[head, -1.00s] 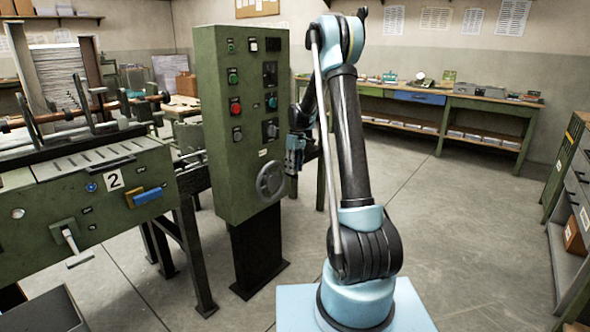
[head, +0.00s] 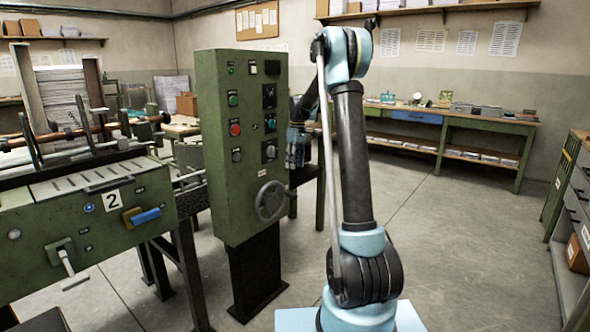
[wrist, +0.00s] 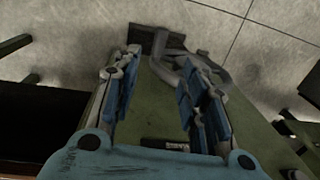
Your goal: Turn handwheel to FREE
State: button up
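The grey handwheel (head: 271,201) is on the lower front of the green control cabinet (head: 215,150), near its right edge. My gripper (head: 297,162) is up and to the right of the wheel in the head view, beside the cabinet's right edge and partly hidden by my arm. In the wrist view, the two blue-padded fingers of my gripper (wrist: 163,80) stand apart with nothing between the pads. The handwheel (wrist: 172,68) shows beyond the fingertips, partly covered by the right finger. I cannot tell whether they touch. No FREE marking is readable.
Knobs and buttons (head: 235,129) sit on the cabinet above the wheel. A green machine marked 2 (head: 85,205) stands at the left. A long workbench (head: 480,121) lines the back wall, and drawers (head: 575,200) stand at the right. The floor (head: 440,235) between is clear.

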jog(key=shift+s+d+f, duration=0.1)
jog(key=shift+s+f, duration=0.05)
jog(key=shift+f, duration=0.05)
jog(key=c, duration=0.8)
jog(key=s+d+t+y, duration=0.1)
jog(key=s+d+f+t+y, duration=0.1)
jog(key=y, duration=0.1)
jog(key=shift+s+f+t, duration=0.15)
jog(key=shift+s+t, duration=0.15)
jog(key=shift+s, duration=0.05)
grip_shut()
jog(key=s+d+r+t+y, duration=0.1)
jog(key=s+d+t+y, duration=0.1)
jog(key=s+t+y, duration=0.15)
jog(key=shift+t+h, duration=0.35)
jog(key=x, duration=0.9)
jog(key=shift+w, duration=0.3)
notch_tip(320, 180, down, 3)
jog(key=shift+a, duration=0.15)
jog(key=shift+f, duration=0.7)
